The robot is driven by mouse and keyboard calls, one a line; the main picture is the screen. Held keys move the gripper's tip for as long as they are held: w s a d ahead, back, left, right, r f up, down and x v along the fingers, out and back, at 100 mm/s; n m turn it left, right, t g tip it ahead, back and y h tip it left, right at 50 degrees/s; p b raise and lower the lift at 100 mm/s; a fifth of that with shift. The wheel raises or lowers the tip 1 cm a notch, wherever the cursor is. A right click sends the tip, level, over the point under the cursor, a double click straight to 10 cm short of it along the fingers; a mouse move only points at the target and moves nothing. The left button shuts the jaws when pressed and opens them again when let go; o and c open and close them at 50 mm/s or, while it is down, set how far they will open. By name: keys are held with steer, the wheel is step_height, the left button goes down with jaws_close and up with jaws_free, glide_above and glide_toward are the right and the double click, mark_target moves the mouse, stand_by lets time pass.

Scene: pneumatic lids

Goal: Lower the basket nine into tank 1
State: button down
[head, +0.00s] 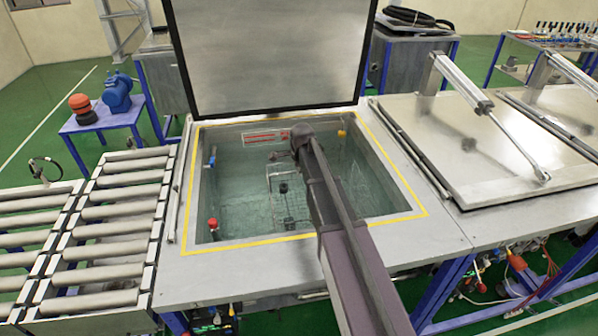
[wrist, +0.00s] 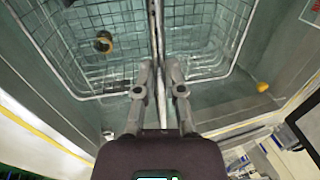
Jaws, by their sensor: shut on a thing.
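The open tank (head: 205,190) has a yellow line around its mouth and greenish water inside. Its lid (head: 270,50) stands raised at the back. A wire basket (head: 292,208) is inside the tank's mouth, partly hidden by my arm. In the wrist view the basket (wrist: 88,97) shows its mesh sides and a small yellow-and-black part (wrist: 103,42) in it. My gripper (wrist: 160,78) is shut on the basket's upright middle handle bar (wrist: 158,35). I cannot tell whether the basket touches the tank floor.
A yellow knob (head: 342,134), a red knob (head: 213,224) and a blue fitting (head: 212,160) sit along the tank's walls. A closed lid with a cylinder (head: 470,150) lies to the right. A roller conveyor (head: 110,230) stands at the left.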

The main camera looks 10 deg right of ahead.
step_height(320, 180, down, 7)
steer(key=b, duration=0.6)
stand_by(0.6)
steer(key=shift+b, duration=0.4)
stand_by(0.3)
steer(key=c, duration=0.7)
jaws_free()
steer(key=shift+o, duration=0.2)
steer(key=shift+r, duration=0.15)
step_height(320, 180, up, 29)
steer(key=t+p, duration=0.1)
steer(key=p, duration=2.7)
steer(key=shift+f, duration=0.2)
